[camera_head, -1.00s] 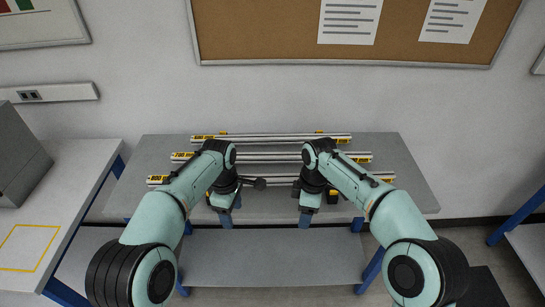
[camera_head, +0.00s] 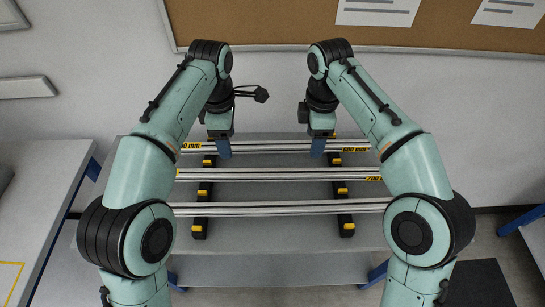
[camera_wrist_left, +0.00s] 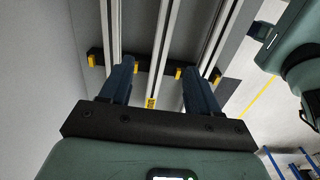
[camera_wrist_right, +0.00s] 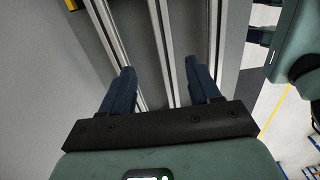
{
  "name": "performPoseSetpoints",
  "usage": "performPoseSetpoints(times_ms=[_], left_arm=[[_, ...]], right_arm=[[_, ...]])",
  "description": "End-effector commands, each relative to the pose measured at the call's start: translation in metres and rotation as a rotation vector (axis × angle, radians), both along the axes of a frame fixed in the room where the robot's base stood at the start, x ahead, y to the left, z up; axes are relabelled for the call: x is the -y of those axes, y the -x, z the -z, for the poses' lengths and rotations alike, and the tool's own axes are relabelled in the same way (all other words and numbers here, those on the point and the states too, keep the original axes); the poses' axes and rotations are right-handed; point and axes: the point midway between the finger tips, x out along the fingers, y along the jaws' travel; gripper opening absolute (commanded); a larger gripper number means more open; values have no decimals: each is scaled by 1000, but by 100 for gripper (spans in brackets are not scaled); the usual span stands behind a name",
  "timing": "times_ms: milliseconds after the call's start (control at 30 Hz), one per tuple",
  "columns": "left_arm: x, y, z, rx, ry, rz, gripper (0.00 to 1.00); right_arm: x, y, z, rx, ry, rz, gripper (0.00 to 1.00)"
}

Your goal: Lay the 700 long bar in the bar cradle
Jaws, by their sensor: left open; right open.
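The 700 long bar (camera_head: 275,175) is the middle of three parallel silver bars, with a yellow end label. It lies level across two black supports on a grey bench. My left gripper (camera_head: 225,148) and right gripper (camera_head: 318,147) are open and empty, pointing down above the bars. In the left wrist view the middle bar (camera_wrist_left: 161,45) runs between the spread fingers (camera_wrist_left: 157,68). In the right wrist view the middle bar (camera_wrist_right: 161,40) also runs between the fingers (camera_wrist_right: 160,68). I see no contact. I cannot make out a separate bar cradle.
A back bar (camera_head: 270,147) and a front bar (camera_head: 280,209) lie parallel to the middle one. The black supports (camera_head: 342,190) carry yellow tabs between the bars. A pale table (camera_head: 40,225) stands at the left. A wall with a cork board (camera_head: 260,25) is behind.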

Motion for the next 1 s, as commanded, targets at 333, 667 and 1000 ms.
performPoseSetpoints(times_ms=[333, 667, 1000], left_arm=[[0, 0, 2, -1, 0, 0, 62], [-1, 1, 45, -5, -1, 0, 62], [-1, 1, 109, -4, -2, 0, 62]], right_arm=[[0, 0, 2, -1, 1, -1, 62], [1, 1, 46, -5, 3, 0, 62], [0, 1, 109, -3, 1, 0, 62]])
